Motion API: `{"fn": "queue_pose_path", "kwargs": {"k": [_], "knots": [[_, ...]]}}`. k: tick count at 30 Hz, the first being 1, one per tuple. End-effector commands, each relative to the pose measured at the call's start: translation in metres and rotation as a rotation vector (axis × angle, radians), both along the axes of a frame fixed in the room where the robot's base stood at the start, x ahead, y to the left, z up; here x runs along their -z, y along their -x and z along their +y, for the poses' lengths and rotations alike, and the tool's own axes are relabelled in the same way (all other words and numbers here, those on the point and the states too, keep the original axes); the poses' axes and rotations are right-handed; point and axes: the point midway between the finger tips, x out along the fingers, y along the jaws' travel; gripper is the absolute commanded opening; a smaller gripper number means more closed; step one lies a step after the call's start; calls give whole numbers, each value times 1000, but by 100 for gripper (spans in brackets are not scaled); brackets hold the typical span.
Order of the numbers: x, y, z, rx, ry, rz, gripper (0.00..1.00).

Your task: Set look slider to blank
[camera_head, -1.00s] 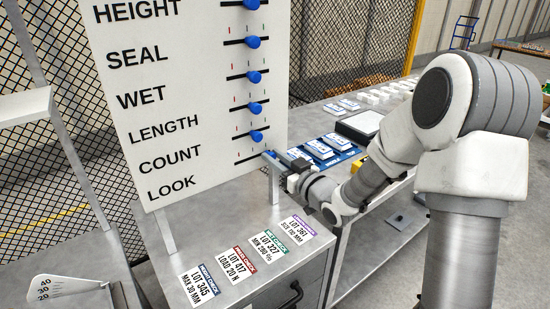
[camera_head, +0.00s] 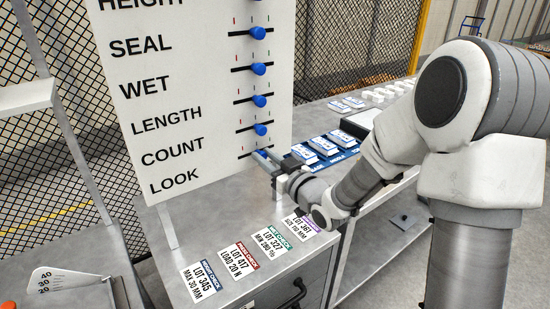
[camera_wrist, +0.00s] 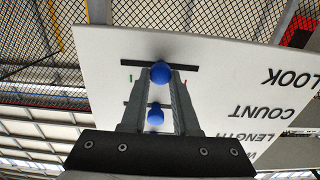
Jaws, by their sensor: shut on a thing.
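The white board (camera_head: 190,90) carries several labelled slider rows with round blue knobs. The look label (camera_head: 175,181) marks the lowest row. In the wrist view the board is upside down, and the look slider knob (camera_wrist: 160,72) sits near the middle of its black slot (camera_wrist: 184,67), between a green mark on the left and a red mark on the right. My gripper (camera_head: 264,158) is at that row, its fingers shut on either side of the knob. Any middle mark is hidden.
The count slider knob (camera_wrist: 155,116) lies close by, between my fingers' length in the wrist view. Below the board, several lot cards (camera_head: 240,258) lie on a grey cabinet top. Blue-and-white boxes (camera_head: 323,146) stand on the bench behind my gripper.

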Motion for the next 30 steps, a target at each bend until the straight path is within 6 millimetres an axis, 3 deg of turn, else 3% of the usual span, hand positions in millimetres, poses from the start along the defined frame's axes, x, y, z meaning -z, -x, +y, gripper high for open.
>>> {"fn": "queue_pose_path", "kwargs": {"k": [8, 9, 13, 30], "knots": [[0, 0, 0, 1, 0, 0, 0], [0, 0, 0, 1, 0, 0, 36], [0, 0, 0, 1, 0, 0, 59], [0, -1, 1, 1, 0, 0, 60]]}}
